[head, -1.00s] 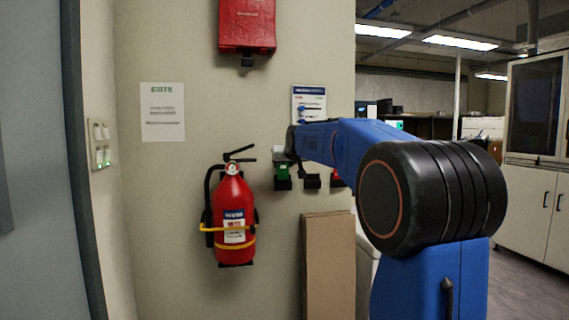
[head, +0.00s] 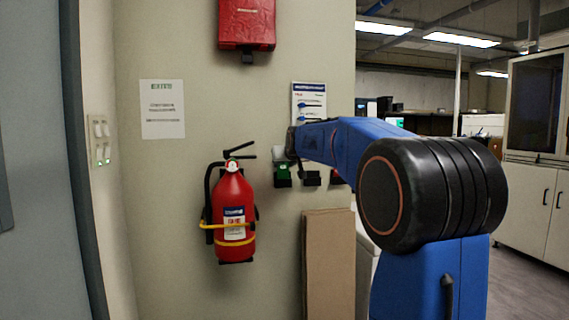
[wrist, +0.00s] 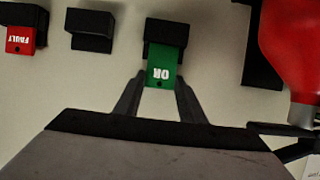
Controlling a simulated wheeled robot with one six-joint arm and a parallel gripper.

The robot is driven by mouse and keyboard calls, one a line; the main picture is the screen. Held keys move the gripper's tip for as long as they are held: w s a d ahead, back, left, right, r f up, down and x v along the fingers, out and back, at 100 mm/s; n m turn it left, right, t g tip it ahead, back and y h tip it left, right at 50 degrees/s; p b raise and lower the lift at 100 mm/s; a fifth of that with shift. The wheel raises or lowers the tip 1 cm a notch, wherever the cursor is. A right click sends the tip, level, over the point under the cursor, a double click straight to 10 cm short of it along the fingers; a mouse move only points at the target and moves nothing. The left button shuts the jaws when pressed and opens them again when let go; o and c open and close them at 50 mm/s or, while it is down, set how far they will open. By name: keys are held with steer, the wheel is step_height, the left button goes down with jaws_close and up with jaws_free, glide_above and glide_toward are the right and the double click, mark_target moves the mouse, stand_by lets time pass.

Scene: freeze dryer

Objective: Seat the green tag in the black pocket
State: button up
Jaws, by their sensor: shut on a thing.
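The green tag (wrist: 163,68), with white letters and a small hole, is between the two fingertips of my gripper (wrist: 161,82), which is shut on it. The tag's far end meets the black pocket (wrist: 166,31) on the wall and passes out of sight at its edge. How deep it sits inside cannot be told. In the head view the green tag (head: 282,170) shows just above the black pocket (head: 283,183), with my gripper (head: 279,154) over it, partly hidden by my arm.
An empty black pocket (wrist: 90,29) and a pocket holding a red tag (wrist: 20,40) are alongside. A red fire extinguisher (head: 233,210) hangs left of the pockets. Cardboard (head: 329,265) leans below, and a poster (head: 309,101) is above.

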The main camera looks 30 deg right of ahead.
steer(key=shift+f, duration=1.05)
stand_by(0.6)
steer(key=o, duration=1.1)
steer(key=v, duration=0.6)
stand_by(0.6)
